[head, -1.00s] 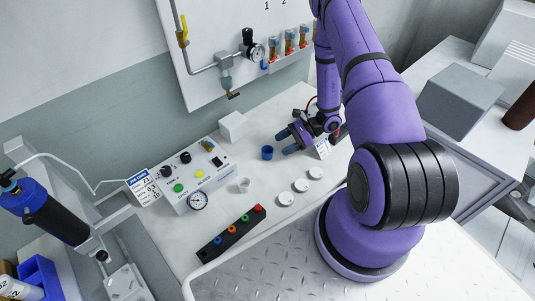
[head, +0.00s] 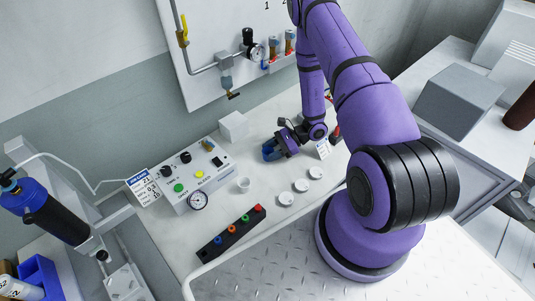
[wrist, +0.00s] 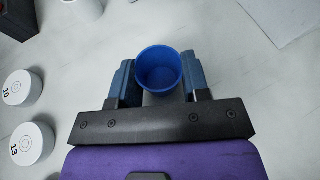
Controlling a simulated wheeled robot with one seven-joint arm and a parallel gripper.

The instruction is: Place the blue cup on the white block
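The blue cup (wrist: 160,72) stands upright with its open top showing, between the two blue-padded fingers of my gripper (wrist: 160,80) in the wrist view. The rim comes close to both fingers; I cannot tell whether they press on it. In the head view my gripper (head: 270,151) is low over the table and largely hides the cup. The white block (head: 233,125) stands against the back wall, to the left of and behind my gripper, with its top bare.
A control box (head: 195,175) with buttons and a gauge stands at left. A white cup (head: 243,184), several white discs (head: 301,185) and a black strip with coloured knobs (head: 231,233) lie in front. Pipes and valves (head: 228,75) hang above the block.

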